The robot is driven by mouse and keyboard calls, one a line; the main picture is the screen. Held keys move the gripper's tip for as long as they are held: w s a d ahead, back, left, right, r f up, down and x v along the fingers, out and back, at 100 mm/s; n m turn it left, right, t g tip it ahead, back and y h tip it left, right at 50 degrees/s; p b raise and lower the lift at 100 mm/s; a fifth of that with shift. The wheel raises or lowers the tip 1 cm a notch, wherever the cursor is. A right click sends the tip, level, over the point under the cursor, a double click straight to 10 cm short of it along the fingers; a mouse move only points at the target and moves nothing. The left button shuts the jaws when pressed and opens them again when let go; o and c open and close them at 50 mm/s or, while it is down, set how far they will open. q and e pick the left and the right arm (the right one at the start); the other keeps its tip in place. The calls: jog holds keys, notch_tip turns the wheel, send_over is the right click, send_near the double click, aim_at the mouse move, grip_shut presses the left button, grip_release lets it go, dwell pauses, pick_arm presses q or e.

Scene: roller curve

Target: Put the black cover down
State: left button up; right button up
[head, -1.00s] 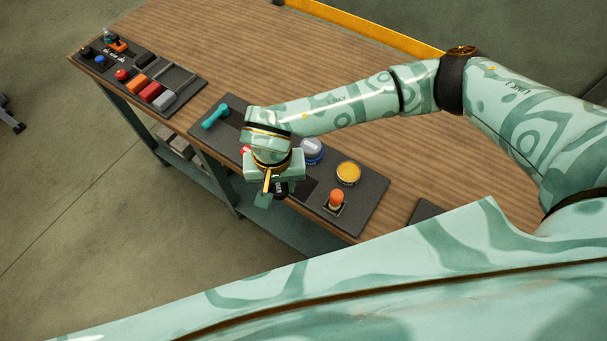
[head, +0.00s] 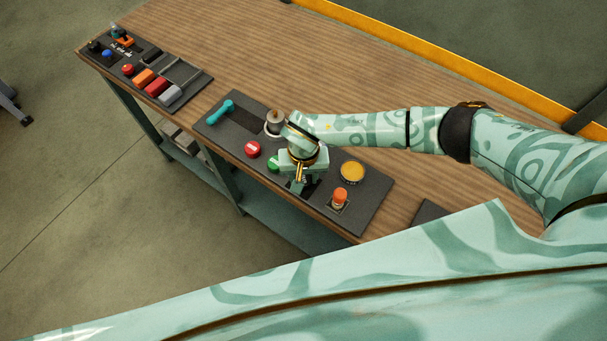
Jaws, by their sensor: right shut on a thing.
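My right gripper (head: 298,188) is over the dark control panel (head: 372,205), between a green button (head: 272,163) and a yellow round button (head: 352,171). It is shut on the black cover (head: 307,191), which is mostly hidden by the gripper and small in view. I cannot tell whether the cover touches the panel. My left gripper is not in view.
The panel also carries a teal lever (head: 220,111), a grey knob (head: 274,124), a red button (head: 253,149) and an orange button (head: 340,195). Another panel (head: 195,92) with coloured blocks lies at the left. The wooden table (head: 230,50) is clear behind.

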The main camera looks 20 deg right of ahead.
aim_at(304, 178)
jog(key=shift+f, duration=0.15)
jog(key=o, duration=1.1)
notch_tip(304, 178, up, 12)
jog(key=shift+r+p, duration=0.2)
jog(key=shift+p, duration=0.2)
